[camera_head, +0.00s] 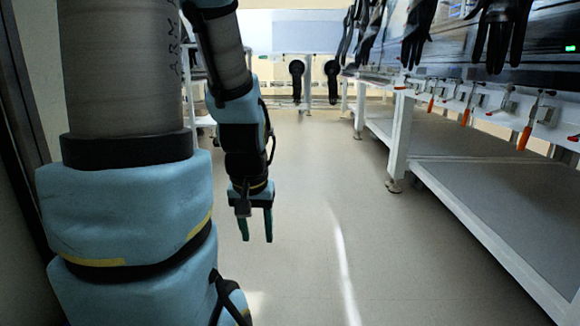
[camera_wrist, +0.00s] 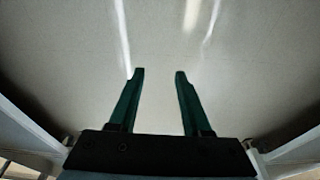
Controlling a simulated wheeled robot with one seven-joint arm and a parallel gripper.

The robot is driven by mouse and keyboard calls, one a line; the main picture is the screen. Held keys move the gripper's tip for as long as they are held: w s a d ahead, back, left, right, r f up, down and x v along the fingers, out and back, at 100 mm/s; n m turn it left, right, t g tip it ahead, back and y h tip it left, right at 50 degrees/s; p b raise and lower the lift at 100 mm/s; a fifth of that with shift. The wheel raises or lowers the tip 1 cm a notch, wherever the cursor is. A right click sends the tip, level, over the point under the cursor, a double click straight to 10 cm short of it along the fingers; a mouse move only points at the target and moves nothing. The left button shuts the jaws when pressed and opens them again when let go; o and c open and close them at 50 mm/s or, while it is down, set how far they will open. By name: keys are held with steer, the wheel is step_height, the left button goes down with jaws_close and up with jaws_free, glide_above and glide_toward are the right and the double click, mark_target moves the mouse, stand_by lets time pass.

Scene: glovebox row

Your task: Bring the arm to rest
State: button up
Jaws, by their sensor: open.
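My gripper (camera_head: 257,238) hangs downward at the end of my arm, left of the middle in the head view. Its two green fingers are apart and nothing is between them. In the wrist view my gripper (camera_wrist: 160,73) also shows open and empty, with only bare floor beyond the fingertips. My arm's blue-padded links fill the left side of the head view and hide what is behind them.
A glovebox row with black gloves (camera_head: 497,35) and orange-handled clamps (camera_head: 525,137) runs along the right. Its white frame has a low grey shelf (camera_head: 480,185). The aisle floor (camera_head: 310,200) is clear. A dark upright edge stands at far left.

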step_height(320, 180, up, 56)
steer(key=s+g+p, duration=0.1)
steer(key=p, duration=5.4)
steer(key=shift+s, duration=0.25)
